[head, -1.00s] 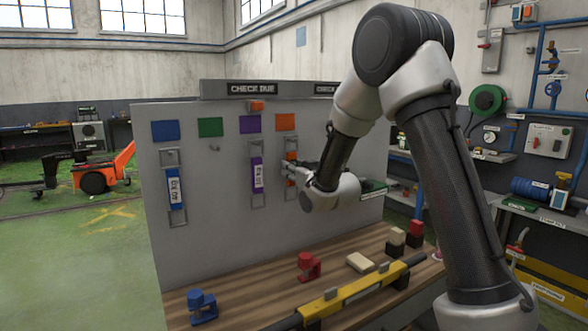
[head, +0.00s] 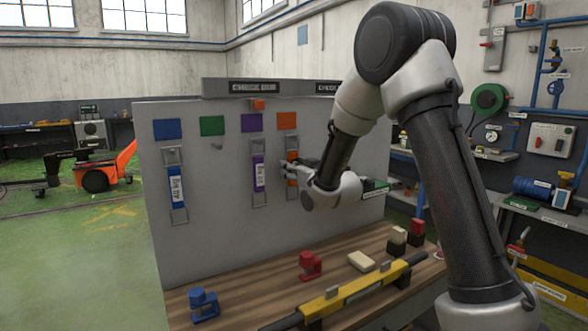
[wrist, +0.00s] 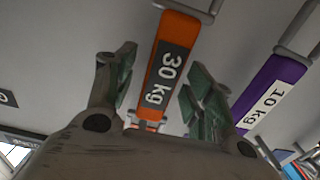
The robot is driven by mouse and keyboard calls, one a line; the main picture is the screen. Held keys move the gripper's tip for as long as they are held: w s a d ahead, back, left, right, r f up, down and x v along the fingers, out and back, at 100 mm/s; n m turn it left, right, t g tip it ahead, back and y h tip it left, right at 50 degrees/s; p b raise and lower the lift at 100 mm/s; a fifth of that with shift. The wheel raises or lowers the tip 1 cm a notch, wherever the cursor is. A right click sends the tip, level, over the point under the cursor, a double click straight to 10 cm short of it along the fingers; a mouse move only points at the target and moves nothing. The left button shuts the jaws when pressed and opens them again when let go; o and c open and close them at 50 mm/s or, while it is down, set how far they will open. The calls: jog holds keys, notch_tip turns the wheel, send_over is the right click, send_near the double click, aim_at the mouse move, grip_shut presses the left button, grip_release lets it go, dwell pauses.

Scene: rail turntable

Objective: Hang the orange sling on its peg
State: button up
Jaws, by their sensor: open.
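The orange sling (head: 292,158) hangs upright on the grey board, below an orange square (head: 287,120). My gripper (head: 289,170) is in front of it, and part of the sling is hidden. In the wrist view the sling (wrist: 178,45) carries a dark label reading 30 kg and has a metal loop at one end. My gripper (wrist: 160,75) is open there, one finger on each side of the sling, with gaps visible. I cannot make out the peg behind the sling.
A purple sling (head: 259,172) hangs close to the left, and a blue sling (head: 177,185) farther left. An empty peg (head: 216,146) is under the green square (head: 212,126). The wooden bench (head: 245,285) below holds blocks and a yellow bar (head: 345,293).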

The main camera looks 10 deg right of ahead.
jog(key=v, duration=1.1)
jog(key=s+d+f+m+g+h, duration=0.1)
jog(key=s+d+f+g+h, duration=0.15)
jog(key=s+f+g, duration=0.35)
jog(key=s+d+f+g+h, duration=0.25)
jog(key=s+f+g, duration=0.2)
jog(key=f, duration=0.45)
jog(key=s+d+r+m, duration=0.1)
jog(key=s+d+r, duration=0.1)
jog(key=s+r, duration=0.3)
jog(key=s+d+r+g, duration=0.1)
jog(key=s+d+r, duration=0.2)
jog(key=s, duration=0.9)
jog(key=s+d+r+m+g, duration=0.1)
jog(key=s+d+r, duration=0.1)
jog(key=s+r, duration=0.5)
jog(key=shift+s+d+m+h, duration=0.2)
jog(key=shift+s+m+h, duration=0.1)
jog(key=shift+s, duration=0.6)
